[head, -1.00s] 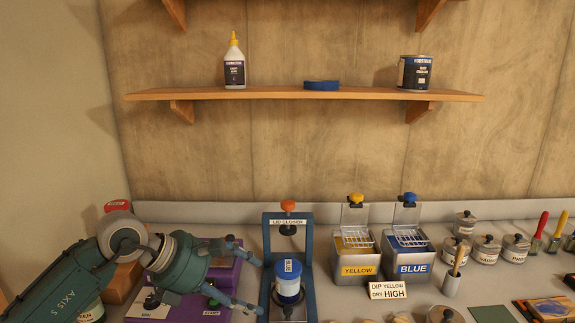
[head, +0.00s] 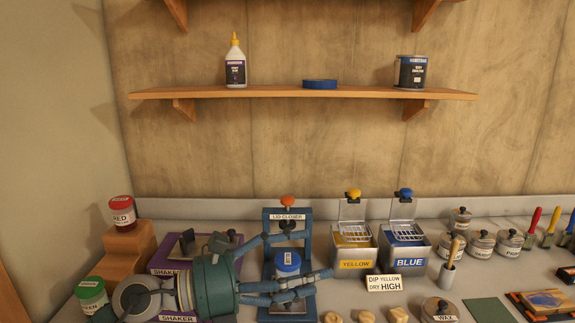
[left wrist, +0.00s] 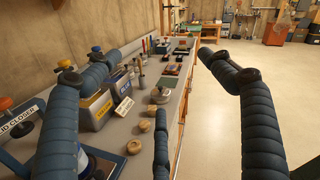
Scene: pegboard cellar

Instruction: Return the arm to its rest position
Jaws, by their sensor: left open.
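My left gripper (head: 316,254) comes in from the lower left in the head view, fingers pointing right and spread open. Its fingers reach across the front of the blue lid closer (head: 267,222), above and below a jar with a blue lid (head: 288,262) that stands in it. I cannot tell whether they touch the jar or the frame. In the left wrist view the fingers (left wrist: 140,62) are wide apart with nothing held between them. My right gripper is in neither view.
Purple shakers (head: 165,256) lie behind my left wrist. A red jar (head: 122,212) on a wooden block and a green jar (head: 91,294) stand left. Yellow (head: 355,264) and blue (head: 405,262) dip tins stand right of the closer.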

